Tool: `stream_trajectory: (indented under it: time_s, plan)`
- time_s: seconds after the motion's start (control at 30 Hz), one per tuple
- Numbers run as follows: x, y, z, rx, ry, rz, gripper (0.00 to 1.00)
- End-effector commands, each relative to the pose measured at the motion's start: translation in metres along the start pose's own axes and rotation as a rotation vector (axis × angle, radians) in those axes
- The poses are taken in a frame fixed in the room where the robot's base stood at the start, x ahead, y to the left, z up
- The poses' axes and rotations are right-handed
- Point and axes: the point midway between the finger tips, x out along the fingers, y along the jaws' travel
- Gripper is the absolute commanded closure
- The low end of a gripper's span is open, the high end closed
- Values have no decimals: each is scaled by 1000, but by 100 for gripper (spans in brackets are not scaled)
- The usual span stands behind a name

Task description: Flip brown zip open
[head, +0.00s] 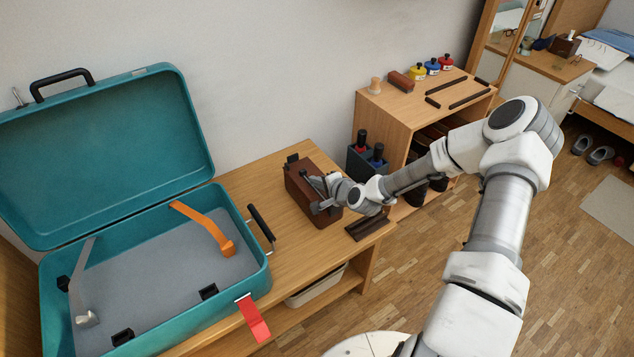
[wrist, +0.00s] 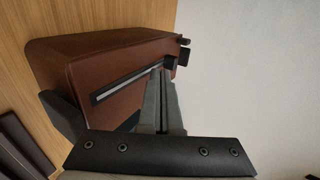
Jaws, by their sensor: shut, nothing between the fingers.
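A brown case (head: 301,178) with rounded edges sits on the wooden bench, right of the teal suitcase. In the wrist view the brown case (wrist: 80,62) fills the upper left. A dark strip with a pale line, seemingly the zip (wrist: 122,86), runs along its face. A small black piece (wrist: 183,50) stands at the case's far end. My gripper (head: 318,186) is at the case's right side in the head view. In the wrist view my gripper (wrist: 163,78) is shut and empty, with its tips beside the strip's far end. I cannot tell whether they touch it.
An open teal suitcase (head: 258,277) with orange, grey and red straps stands on the bench (head: 300,254) at left. Dark bars (head: 366,226) lie just right of the case. A dark holder with bottles (head: 362,160) and a wooden shelf (head: 388,115) stand behind. The wall is close behind.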

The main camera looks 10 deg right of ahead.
Motion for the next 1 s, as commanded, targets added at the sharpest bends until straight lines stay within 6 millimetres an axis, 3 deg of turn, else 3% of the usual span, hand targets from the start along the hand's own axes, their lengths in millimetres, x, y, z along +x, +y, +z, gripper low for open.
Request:
stream_trajectory:
  time_s: [0.1,0.3,0.5,0.7,1.0]
  plan:
    - [1,-1,0,-1,-1,0,100]
    - [-53,-4,0,2,1,2,100]
    - [-86,-2,0,2,1,1,100]
    - [-99,-1,0,0,-1,0,100]
    - [-102,0,2,-44,-13,35,100]
